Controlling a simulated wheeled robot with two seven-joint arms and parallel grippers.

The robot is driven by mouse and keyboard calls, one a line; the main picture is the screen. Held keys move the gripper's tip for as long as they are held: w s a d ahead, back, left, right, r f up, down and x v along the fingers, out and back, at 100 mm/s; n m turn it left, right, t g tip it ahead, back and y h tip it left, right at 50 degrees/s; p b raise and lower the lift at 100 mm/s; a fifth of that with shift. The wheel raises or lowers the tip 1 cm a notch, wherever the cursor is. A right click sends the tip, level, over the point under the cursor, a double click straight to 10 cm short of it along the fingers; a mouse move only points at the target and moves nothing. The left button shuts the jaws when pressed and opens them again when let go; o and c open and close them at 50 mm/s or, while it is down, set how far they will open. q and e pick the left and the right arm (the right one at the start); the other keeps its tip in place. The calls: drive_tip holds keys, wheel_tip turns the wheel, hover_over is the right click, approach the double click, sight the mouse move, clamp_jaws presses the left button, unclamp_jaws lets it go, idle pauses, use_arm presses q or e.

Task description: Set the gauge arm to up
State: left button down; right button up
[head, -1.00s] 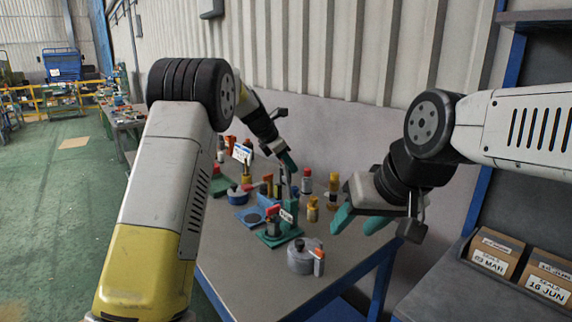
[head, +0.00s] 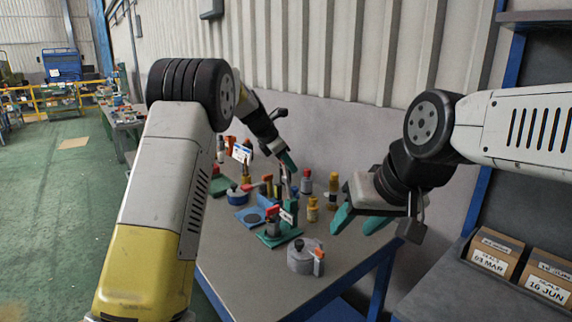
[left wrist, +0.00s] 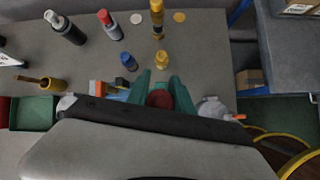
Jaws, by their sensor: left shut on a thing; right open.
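The gauge seems to be the teal stand (head: 291,212) on a teal base near the table's middle, with a small white tag on it; its lettering is too small to read. A thin greyish upright piece (head: 285,180), perhaps the gauge arm, rises from it to my left gripper (head: 289,162). In the left wrist view, my left gripper (left wrist: 160,88) has its teal fingers either side of a dark red round piece (left wrist: 159,99) and is shut on it. Its lower part is hidden by the wrist. My right gripper (head: 360,222) is open and empty, right of the stand.
A grey pot with an orange handle (head: 303,258) stands at the table's near edge. Boxes (head: 496,252) lie on the right shelf.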

use_arm(q)
drive_tip(key=shift+s+f, duration=0.1)
drive_tip(key=shift+f, duration=0.35)
drive_tip(key=c, duration=1.1)
unclamp_jaws()
drive_tip(key=shift+r, duration=0.1)
drive_tip(key=shift+c, duration=0.2)
drive_tip(key=shift+r, duration=0.2)
drive_tip(key=shift+a+r, duration=0.15)
drive_tip(key=shift+r, duration=0.1)
drive_tip(key=v, duration=0.7)
drive_tip(key=shift+a, duration=0.1)
